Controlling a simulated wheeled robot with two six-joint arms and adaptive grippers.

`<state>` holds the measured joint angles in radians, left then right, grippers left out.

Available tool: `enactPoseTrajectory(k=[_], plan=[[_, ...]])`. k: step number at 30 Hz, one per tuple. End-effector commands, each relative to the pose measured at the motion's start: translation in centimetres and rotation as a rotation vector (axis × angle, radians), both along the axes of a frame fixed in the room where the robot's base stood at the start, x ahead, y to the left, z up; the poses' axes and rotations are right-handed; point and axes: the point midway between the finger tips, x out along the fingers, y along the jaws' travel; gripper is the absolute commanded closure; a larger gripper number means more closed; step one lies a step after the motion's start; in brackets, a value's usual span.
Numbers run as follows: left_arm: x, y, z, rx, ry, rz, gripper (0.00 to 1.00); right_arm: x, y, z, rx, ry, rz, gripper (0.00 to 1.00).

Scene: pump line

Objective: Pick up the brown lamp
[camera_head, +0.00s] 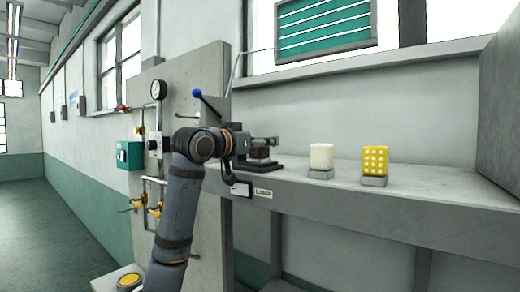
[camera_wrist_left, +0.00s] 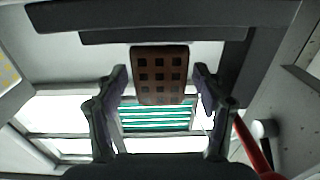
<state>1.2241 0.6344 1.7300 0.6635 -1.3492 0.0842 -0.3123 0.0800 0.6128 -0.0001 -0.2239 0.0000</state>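The brown lamp (camera_wrist_left: 160,75), a block with a grid of dark squares, is between the two fingers of my left gripper (camera_wrist_left: 160,82) in the left wrist view. The fingers are apart, with a narrow gap on each side of the lamp. In the head view the brown lamp (camera_head: 260,153) is mostly hidden by my left gripper (camera_head: 270,141), which is at it above a dark base on the grey shelf. My right gripper is not in view.
A cream lamp (camera_head: 321,157) and a yellow lamp (camera_head: 375,161) stand on small bases farther right on the shelf (camera_head: 440,186). A panel with a gauge (camera_head: 158,89), pipes and a blue-knobbed lever (camera_head: 197,93) stands at the left, close to my arm.

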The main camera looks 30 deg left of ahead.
Motion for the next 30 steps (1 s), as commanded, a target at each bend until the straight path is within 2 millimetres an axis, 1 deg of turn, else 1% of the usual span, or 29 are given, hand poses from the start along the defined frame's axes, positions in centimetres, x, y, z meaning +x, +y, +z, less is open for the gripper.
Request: enactPoseTrajectory(k=[1, 2, 7, 13, 14, 20, 23, 26, 30], plan=[[0.0, 0.0, 0.0, 0.0, -0.001, 0.0, 0.36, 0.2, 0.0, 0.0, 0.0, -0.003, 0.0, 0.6], [0.0, 0.0, 0.0, 0.0, -0.001, 0.0, 0.4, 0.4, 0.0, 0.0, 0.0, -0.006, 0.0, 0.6], [0.0, 0.0, 0.0, 0.0, -0.001, 0.0, 0.63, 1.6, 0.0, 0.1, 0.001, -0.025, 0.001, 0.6], [-0.1, 0.0, 0.0, 0.0, -0.001, 0.0, 0.9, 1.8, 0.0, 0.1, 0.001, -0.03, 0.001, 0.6], [-0.1, 0.0, 0.1, 0.0, -0.002, 0.0, 0.92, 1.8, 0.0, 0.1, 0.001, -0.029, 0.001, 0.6], [-0.1, 0.0, 0.1, 0.0, -0.002, 0.0, 0.92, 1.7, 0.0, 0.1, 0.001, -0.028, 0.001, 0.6], [-0.1, 0.0, 0.7, -0.002, -0.004, -0.001, 0.92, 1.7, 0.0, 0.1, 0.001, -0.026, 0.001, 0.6], [-0.1, -0.1, 1.9, -0.003, -0.006, -0.003, 0.92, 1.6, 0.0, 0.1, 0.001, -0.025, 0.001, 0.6], [-0.1, -0.1, 4.8, -0.004, -0.007, -0.004, 0.92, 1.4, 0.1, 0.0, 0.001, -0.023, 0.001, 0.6]])
